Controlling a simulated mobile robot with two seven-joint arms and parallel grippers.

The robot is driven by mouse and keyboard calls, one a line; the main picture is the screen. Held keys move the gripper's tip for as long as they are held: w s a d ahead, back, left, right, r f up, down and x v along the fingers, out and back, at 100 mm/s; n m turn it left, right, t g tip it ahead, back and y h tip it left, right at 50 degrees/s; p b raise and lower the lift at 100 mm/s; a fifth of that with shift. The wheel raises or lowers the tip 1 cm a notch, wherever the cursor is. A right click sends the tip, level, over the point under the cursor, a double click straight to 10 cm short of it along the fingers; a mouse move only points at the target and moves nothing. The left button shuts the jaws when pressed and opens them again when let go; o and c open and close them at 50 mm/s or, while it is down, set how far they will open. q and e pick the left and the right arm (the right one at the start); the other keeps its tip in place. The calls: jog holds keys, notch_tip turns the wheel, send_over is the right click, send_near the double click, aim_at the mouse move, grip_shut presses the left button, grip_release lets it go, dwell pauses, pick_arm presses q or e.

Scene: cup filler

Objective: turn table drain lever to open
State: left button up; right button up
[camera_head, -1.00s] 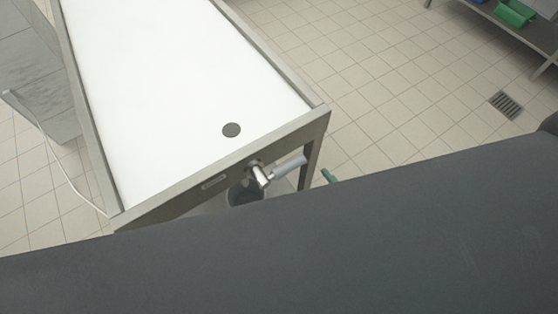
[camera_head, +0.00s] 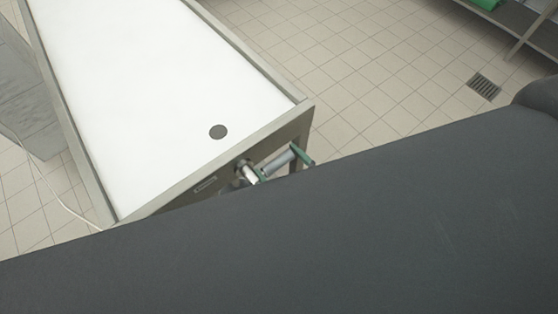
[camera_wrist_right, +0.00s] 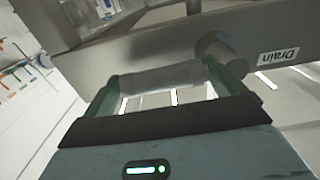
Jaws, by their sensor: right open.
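The table drain lever (camera_head: 278,163) is a grey cylindrical handle on a metal pivot at the table's end panel. It sticks out to the right in the head view. In the right wrist view the handle (camera_wrist_right: 155,78) lies across the jaws. My right gripper (camera_head: 283,161) has green fingers, also in the right wrist view (camera_wrist_right: 164,76). It is open, with one finger by the handle's free end and the other near the pivot. I cannot tell whether either finger touches it. My left gripper is not in view.
The white-topped table (camera_head: 285,118) has a dark round drain hole (camera_head: 218,132). My dark arm covers the lower head view. The tiled floor to the right is clear, with a floor grate (camera_head: 483,86) and a shelf (camera_head: 520,25) at the far right.

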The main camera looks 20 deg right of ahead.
jog(key=shift+w+a, duration=0.2)
jog(key=shift+w, duration=0.15)
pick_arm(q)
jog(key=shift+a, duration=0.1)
pick_arm(e)
jog(key=shift+c, duration=0.3)
jog(key=c, duration=1.3)
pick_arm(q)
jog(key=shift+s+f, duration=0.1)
